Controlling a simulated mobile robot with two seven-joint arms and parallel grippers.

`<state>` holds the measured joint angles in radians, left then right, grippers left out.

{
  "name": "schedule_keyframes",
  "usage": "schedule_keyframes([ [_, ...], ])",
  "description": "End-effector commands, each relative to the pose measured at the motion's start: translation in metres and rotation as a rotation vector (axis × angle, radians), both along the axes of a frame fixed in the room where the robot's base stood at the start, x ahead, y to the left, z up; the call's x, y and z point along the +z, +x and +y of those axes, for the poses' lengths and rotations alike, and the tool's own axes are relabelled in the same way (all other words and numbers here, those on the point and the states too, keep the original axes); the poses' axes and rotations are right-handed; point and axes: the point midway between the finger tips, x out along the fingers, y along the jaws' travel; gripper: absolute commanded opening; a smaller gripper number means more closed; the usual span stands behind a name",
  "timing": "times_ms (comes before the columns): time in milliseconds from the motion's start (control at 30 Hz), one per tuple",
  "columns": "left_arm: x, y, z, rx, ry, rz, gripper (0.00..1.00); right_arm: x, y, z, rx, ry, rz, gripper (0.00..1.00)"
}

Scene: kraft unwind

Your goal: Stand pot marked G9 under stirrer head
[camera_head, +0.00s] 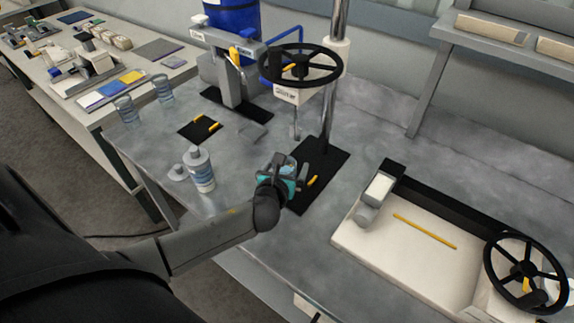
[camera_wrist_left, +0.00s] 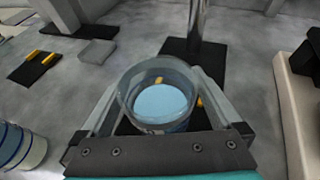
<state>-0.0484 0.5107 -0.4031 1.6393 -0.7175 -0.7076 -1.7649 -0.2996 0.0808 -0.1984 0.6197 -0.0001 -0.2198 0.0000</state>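A clear round pot with pale blue contents (camera_wrist_left: 160,103) sits between the two fingers of my left gripper (camera_wrist_left: 158,100) in the left wrist view; no G9 mark is readable. In the head view my left gripper (camera_head: 284,172) is at the front-left edge of the stirrer's black base plate (camera_head: 327,162), mostly covering the pot. The stirrer head (camera_head: 292,94), a pale box below a black handwheel (camera_head: 300,65), hangs on a steel column (camera_head: 328,115). Its thin shaft (camera_head: 295,128) reaches down behind the gripper. My right gripper is not in view.
Behind are a grey press-like device (camera_head: 230,75) and a small black mat (camera_head: 200,127). A cream machine with a handwheel (camera_head: 400,250) fills the right.

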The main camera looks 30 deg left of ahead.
Motion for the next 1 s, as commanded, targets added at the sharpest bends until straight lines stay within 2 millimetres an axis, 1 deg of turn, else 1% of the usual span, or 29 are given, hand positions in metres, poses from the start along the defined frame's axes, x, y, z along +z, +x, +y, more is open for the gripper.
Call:
schedule_keyframes([
  [267, 0.004, -0.001, 0.0, -0.001, -0.001, 0.0, 0.98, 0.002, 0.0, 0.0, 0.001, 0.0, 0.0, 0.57],
  [367, 0.006, -0.009, -0.003, 0.0, 0.0, 0.002, 0.98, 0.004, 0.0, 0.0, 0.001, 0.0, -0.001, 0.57],
  [467, 0.012, -0.022, -0.008, -0.002, -0.001, 0.002, 0.98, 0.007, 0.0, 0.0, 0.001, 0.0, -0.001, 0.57],
  [800, 0.037, -0.078, -0.026, -0.002, -0.002, 0.003, 0.98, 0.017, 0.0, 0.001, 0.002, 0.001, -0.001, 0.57],
  [1000, 0.045, -0.099, -0.032, -0.001, -0.001, 0.001, 0.98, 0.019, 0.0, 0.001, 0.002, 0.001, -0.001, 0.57],
])
